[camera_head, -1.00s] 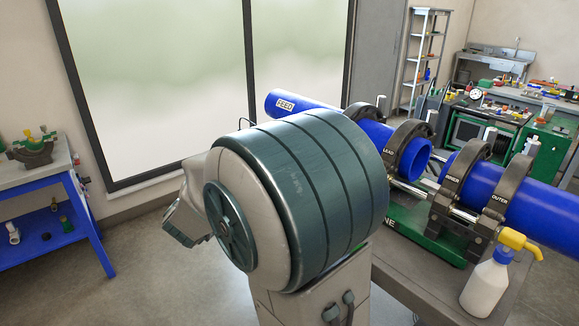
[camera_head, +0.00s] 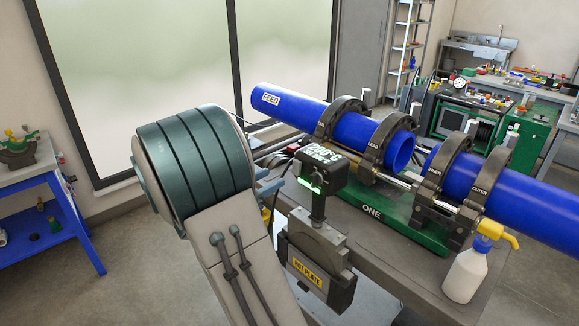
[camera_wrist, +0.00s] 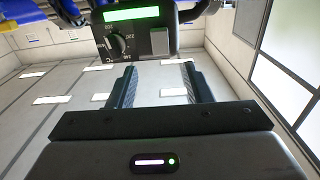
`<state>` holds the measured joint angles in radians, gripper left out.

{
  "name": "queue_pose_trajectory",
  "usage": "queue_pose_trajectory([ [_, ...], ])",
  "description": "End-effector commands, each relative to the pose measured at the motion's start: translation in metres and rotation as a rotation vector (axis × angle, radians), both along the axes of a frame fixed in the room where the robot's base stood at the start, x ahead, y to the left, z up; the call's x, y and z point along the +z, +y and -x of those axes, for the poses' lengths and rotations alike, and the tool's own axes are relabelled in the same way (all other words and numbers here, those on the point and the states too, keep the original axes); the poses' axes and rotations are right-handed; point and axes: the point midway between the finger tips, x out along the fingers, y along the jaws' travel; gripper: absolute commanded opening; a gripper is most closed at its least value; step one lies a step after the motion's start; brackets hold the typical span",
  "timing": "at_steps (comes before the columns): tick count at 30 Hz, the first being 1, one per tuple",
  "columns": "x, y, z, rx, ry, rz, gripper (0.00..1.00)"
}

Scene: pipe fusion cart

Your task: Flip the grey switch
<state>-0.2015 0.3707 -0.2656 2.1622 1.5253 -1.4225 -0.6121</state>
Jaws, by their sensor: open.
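In the wrist view the control box (camera_wrist: 137,28) is at the top, with a green display and a round black dial (camera_wrist: 118,44). The grey switch (camera_wrist: 160,41) is a small square piece to the right of the dial. My gripper (camera_wrist: 161,73) is open and empty, its two fingers pointing toward the box, below the switch in the picture. In the head view my gripper is hidden behind my arm.
The hot plate holder (camera_head: 315,262) hangs at the cart's near edge. Blue pipes (camera_head: 362,130) lie in dark clamps on the green machine (camera_head: 372,215). A spray bottle (camera_head: 470,272) stands at the cart's right corner. A blue-framed bench (camera_head: 62,200) is at the left.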

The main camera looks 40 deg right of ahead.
Motion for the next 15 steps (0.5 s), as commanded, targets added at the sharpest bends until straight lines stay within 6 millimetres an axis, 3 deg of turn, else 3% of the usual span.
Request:
queue_pose_trajectory([
  [7,0.002,-0.05,-0.003,-0.002,0.001,0.0,0.45],
  [15,0.0,-0.074,-0.006,0.001,0.0,0.0,0.45],
])
